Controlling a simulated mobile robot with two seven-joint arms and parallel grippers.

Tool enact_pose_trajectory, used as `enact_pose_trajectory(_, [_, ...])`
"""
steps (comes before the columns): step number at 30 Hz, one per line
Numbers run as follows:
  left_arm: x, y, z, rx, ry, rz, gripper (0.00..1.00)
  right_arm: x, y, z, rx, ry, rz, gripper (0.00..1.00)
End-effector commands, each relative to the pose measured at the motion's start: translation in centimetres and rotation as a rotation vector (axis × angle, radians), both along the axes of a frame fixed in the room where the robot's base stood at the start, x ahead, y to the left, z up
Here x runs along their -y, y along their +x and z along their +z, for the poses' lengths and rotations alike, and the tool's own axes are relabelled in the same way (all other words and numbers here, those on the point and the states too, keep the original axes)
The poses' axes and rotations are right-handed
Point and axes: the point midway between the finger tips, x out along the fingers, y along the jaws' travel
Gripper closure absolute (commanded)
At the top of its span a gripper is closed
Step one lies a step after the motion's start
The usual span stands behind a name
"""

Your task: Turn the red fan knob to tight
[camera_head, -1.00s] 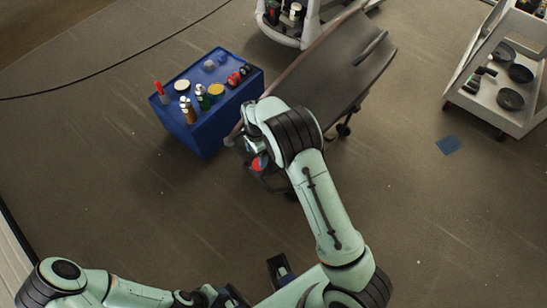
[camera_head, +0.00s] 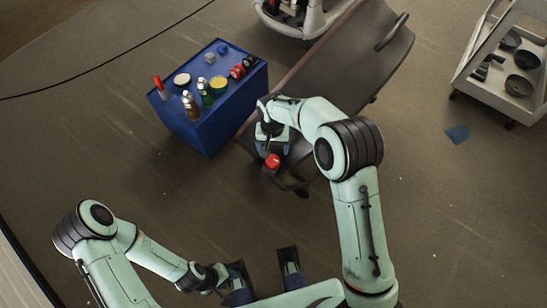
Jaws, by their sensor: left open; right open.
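The red knob (camera_head: 272,161) is a small round cap on a dark frame (camera_head: 290,180) at the near end of the long brown board, in the head view. My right gripper (camera_head: 270,137) reaches down beside the knob, just above it in the picture. It is open, and its fingers are partly hidden by my wrist. I cannot tell whether they touch the knob. The knob's turn position is too small to read. My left gripper (camera_head: 218,277) is low in the picture near my body, open, far from the knob, with its fingertips hard to make out.
A blue box (camera_head: 212,128) with several bottles and cans on top stands left of the knob. The brown board (camera_head: 345,62) slopes up to the right. A grey shelf cart (camera_head: 500,82) is at the far right. The floor in front is clear.

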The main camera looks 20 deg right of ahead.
Motion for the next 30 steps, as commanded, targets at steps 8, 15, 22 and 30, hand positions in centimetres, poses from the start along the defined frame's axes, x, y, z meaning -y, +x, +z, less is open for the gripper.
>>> enact_pose_trajectory(8, [0.0, 0.2, -0.6, 0.008, 0.001, 0.002, 0.57, 0.0, -0.1, -5.7, -0.003, 0.000, -0.001, 0.20])
enact_pose_trajectory(15, [0.0, 0.3, -0.7, 0.011, 0.001, 0.003, 0.57, 0.0, 0.0, -7.7, 0.000, 0.001, -0.003, 0.20])
enact_pose_trajectory(22, [0.0, 0.3, -0.7, 0.011, 0.001, 0.003, 0.57, 0.0, 0.0, -7.9, 0.001, 0.001, -0.002, 0.20])
enact_pose_trajectory(30, [0.0, 0.3, -0.7, 0.011, 0.001, 0.003, 0.57, 0.0, 0.0, -7.8, 0.000, 0.001, -0.002, 0.77])
